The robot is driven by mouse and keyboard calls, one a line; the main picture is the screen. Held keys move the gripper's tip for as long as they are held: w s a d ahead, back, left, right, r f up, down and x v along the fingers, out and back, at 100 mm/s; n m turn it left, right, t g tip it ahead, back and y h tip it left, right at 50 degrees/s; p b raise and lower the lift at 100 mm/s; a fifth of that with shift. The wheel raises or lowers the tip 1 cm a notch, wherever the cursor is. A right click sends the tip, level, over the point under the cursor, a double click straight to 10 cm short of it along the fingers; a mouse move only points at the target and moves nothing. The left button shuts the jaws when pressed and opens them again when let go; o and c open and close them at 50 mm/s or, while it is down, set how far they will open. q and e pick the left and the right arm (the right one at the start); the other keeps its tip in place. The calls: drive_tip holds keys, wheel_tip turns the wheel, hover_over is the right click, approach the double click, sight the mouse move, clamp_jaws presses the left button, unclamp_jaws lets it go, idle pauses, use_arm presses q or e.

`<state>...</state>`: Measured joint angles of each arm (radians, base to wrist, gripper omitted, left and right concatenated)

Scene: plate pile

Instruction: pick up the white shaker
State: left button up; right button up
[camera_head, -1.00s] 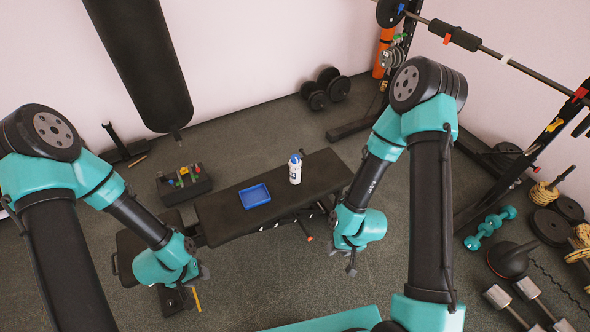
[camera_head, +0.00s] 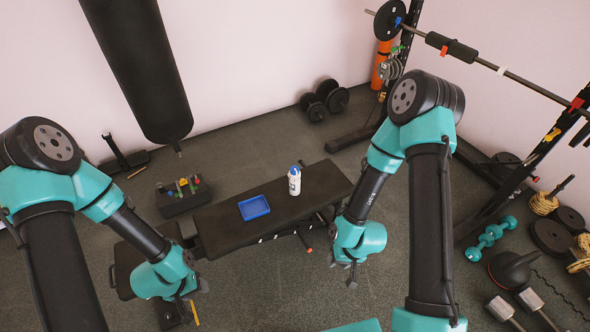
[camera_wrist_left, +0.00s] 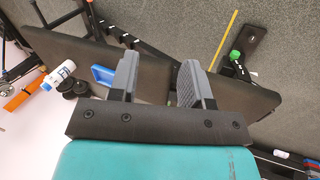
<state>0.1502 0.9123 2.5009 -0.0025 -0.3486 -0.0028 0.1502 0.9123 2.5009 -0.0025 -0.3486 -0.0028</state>
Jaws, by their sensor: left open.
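The white shaker (camera_head: 294,181) with a blue top stands upright on a black bench (camera_head: 232,228), right of a blue tray. In the left wrist view, the shaker (camera_wrist_left: 57,77) shows at the left, beyond the blue tray and outside the jaws. My left gripper (camera_head: 193,292) is left of and nearer than the shaker, well apart from it. In the left wrist view its two grey fingers (camera_wrist_left: 157,80) are spread with nothing held between them. My right gripper (camera_head: 345,272) hangs right of and nearer than the shaker, apart from it; its jaw opening is too small to judge.
The blue tray (camera_head: 254,208) lies on the bench beside the shaker. A black caddy (camera_head: 184,197) with several coloured items is on the floor at left. A punching bag (camera_head: 140,70) hangs at the back left. Dumbbells (camera_head: 325,99) and a barbell rack (camera_head: 500,190) stand beyond and right.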

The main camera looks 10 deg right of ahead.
use_arm(q)
drive_tip(key=o, duration=0.8)
drive_tip(key=w+d+f+n+t, duration=0.35)
drive_tip(key=w+d+n, duration=0.35)
drive_tip(key=w, duration=0.4)
drive_tip(key=w+d+f+n+t, duration=0.2)
drive_tip(key=w+d+f+n, duration=0.35)
drive_tip(key=w, duration=0.55)
drive_tip(key=w+d+n+t+h, duration=0.1)
drive_tip(key=w+d+n, duration=0.2)
drive_tip(key=d+n, duration=0.2)
drive_tip(key=w+d+n+t+h, duration=0.1)
drive_tip(key=w+d+n, duration=0.3)
drive_tip(key=d, duration=0.4)
drive_tip(key=w+d+n+t+h, duration=0.1)
drive_tip(key=w+d+n+t, duration=0.2)
drive_tip(key=d+n, duration=0.3)
drive_tip(key=shift+w+d+r+n, duration=0.25)
drive_tip(key=shift+w+r, duration=0.05)
drive_tip(key=shift+w, duration=0.35)
approach(293, 184)
drive_tip(key=x, duration=0.5)
drive_tip(key=shift+f, duration=0.2)
drive_tip(key=shift+w+d+f, duration=0.15)
drive_tip(key=shift+w+d, duration=0.1)
drive_tip(key=shift+w, duration=0.15)
